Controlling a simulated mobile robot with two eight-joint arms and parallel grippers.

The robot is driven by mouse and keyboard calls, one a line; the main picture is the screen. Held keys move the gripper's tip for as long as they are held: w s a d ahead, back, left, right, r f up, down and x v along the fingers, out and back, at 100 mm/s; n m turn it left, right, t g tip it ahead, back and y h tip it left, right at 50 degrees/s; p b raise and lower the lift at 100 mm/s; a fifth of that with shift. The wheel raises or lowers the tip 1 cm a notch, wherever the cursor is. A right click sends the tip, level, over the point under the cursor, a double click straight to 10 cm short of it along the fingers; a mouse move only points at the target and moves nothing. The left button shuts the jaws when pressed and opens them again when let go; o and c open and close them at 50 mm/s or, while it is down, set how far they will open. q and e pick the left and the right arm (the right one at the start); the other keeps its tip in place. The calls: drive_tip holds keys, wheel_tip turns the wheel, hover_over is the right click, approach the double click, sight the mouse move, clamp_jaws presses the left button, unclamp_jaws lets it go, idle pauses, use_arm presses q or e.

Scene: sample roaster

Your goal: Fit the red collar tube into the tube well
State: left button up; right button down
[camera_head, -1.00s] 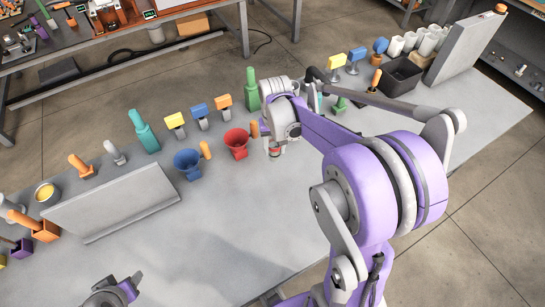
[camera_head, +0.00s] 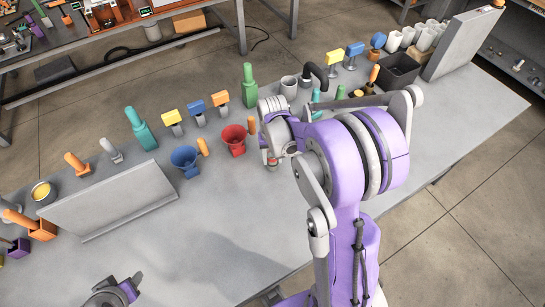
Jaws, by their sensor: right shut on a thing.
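My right gripper (camera_head: 270,152) is low over the grey table, just right of the red cup. It is mostly hidden by its own wrist and is shut on a small piece with a red band, which looks like the red collar tube (camera_head: 271,162). Only the tube's lower end shows, close above or at the tabletop; I cannot tell whether it touches. The tube well cannot be made out for sure and may be hidden by my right arm. My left gripper (camera_head: 123,290) is at the lower left over the table; its jaw opening is unclear.
A red cup (camera_head: 234,140) and a blue cup (camera_head: 186,160) stand left of the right gripper. A grey angled panel (camera_head: 110,203) is at left. Several coloured tools line the back edge. A dark bin (camera_head: 399,75) stands at right. The front middle table is clear.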

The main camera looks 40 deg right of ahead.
drive_tip(key=shift+c, duration=1.9)
unclamp_jaws()
